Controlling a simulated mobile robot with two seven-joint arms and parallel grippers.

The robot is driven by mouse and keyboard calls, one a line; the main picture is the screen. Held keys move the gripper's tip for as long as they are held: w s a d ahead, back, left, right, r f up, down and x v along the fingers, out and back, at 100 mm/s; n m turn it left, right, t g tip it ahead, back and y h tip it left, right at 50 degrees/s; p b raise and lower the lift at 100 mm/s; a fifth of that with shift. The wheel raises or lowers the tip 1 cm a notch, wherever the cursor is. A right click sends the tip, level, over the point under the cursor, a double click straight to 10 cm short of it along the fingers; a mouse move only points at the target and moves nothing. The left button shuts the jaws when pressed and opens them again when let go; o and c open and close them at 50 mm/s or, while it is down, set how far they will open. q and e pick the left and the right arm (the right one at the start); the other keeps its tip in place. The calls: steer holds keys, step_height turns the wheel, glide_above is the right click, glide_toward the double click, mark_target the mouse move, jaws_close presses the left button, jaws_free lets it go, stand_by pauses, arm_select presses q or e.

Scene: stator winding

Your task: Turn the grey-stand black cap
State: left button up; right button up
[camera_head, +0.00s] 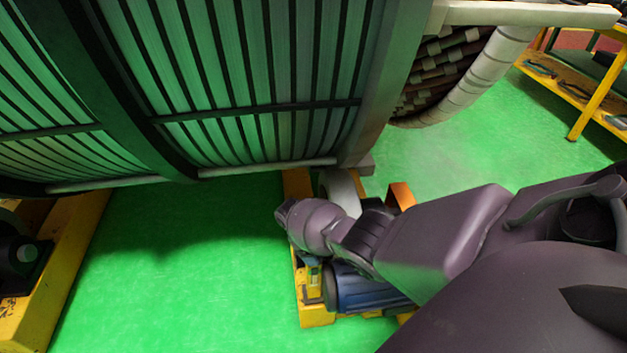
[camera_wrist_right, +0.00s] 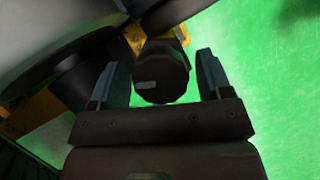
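A black faceted cap (camera_wrist_right: 162,80) with a small light mark shows in the right wrist view. My right gripper (camera_wrist_right: 160,60) is open, with one blue-grey finger on each side of the cap. Gaps show between the cap and both fingers, so it is not gripped. In the head view my right arm reaches in from the right to the stand under the big cylinder. The gripper's fingers and the cap cannot be made out there. My left gripper is not in view.
The large slatted stator cylinder (camera_head: 240,85) hangs over the work spot. A yellow base (camera_head: 316,316) with a blue motor (camera_head: 362,289) lies beneath my right arm. Another yellow base (camera_head: 72,255) stands at left. Green floor (camera_head: 190,270) between them is clear. A yellow rack (camera_head: 588,100) stands at far right.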

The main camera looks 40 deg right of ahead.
steer(key=shift+o, duration=0.5)
steer(key=shift+r, duration=0.1)
steer(key=shift+w+r, duration=0.15)
steer(key=shift+r, duration=0.15)
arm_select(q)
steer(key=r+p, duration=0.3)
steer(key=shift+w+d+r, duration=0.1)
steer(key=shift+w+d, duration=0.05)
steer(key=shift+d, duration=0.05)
arm_select(e)
steer(key=v, duration=1)
steer(key=shift+a, duration=0.1)
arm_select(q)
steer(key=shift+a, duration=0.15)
